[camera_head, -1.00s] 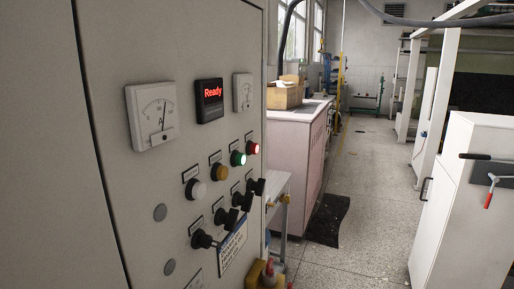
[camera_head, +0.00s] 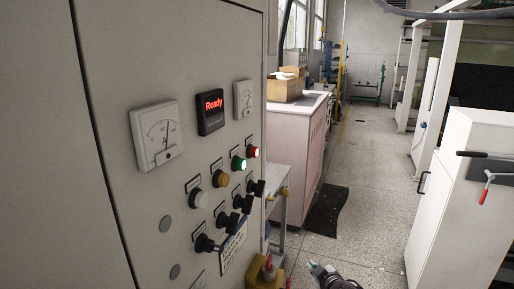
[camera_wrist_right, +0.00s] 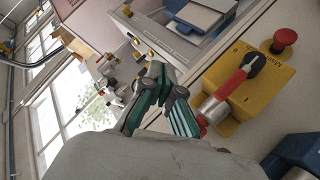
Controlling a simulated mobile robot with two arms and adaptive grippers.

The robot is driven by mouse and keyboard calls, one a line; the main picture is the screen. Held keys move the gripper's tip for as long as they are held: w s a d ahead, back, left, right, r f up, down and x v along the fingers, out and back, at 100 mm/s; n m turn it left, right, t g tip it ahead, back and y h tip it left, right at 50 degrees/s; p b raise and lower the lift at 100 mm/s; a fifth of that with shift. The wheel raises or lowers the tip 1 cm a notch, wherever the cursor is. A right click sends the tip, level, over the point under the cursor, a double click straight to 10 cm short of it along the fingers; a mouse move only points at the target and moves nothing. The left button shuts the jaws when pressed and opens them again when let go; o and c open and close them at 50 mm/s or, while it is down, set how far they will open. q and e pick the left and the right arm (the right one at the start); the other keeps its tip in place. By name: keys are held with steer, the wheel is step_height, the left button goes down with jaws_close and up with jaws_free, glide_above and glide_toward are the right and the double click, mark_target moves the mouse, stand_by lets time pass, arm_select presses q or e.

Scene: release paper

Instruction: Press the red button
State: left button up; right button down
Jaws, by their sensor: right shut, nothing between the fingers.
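A small lit red button (camera_head: 253,152) sits at the right end of the upper row on the grey control panel (camera_head: 112,120), to the right of a lit green button (camera_head: 238,164). My right gripper (camera_head: 318,268) shows at the bottom of the head view, below and to the right of the red button and apart from it. In the wrist view the right gripper (camera_wrist_right: 161,85) is shut and empty, its teal-edged fingers together. That view also shows a red mushroom knob (camera_wrist_right: 285,38) beside a yellow box (camera_wrist_right: 245,92) with a red handle. My left gripper is not in view.
The panel also carries a gauge (camera_head: 156,137), a "Ready" display (camera_head: 210,110), white and amber buttons and several black knobs. A pink cabinet (camera_head: 293,147) stands behind, a white cabinet (camera_head: 460,200) at right.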

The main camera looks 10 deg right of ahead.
mark_target(254, 152)
steer(key=a+r+n+t+y+p, duration=0.1)
steer(key=a+r+n+t, duration=0.1)
steer(key=r, duration=1.6)
steer(key=s+a+r+n+t+y+p, duration=0.1)
steer(key=a+r+n+t+y+p, duration=0.1)
steer(key=r, duration=1.7)
steer(key=shift+s+a+r+n+t, duration=0.15)
steer(key=shift+a+n+t, duration=0.15)
steer(key=shift+a+t, duration=0.65)
steer(key=shift+a+g, duration=0.25)
steer(key=shift+a, duration=0.1)
steer(key=w+a, duration=0.5)
steer(key=a, duration=0.2)
steer(key=shift+a+p, duration=0.15)
steer(key=shift+p, duration=0.15)
steer(key=shift+w+a, duration=0.25)
steer(key=shift+a, duration=0.05)
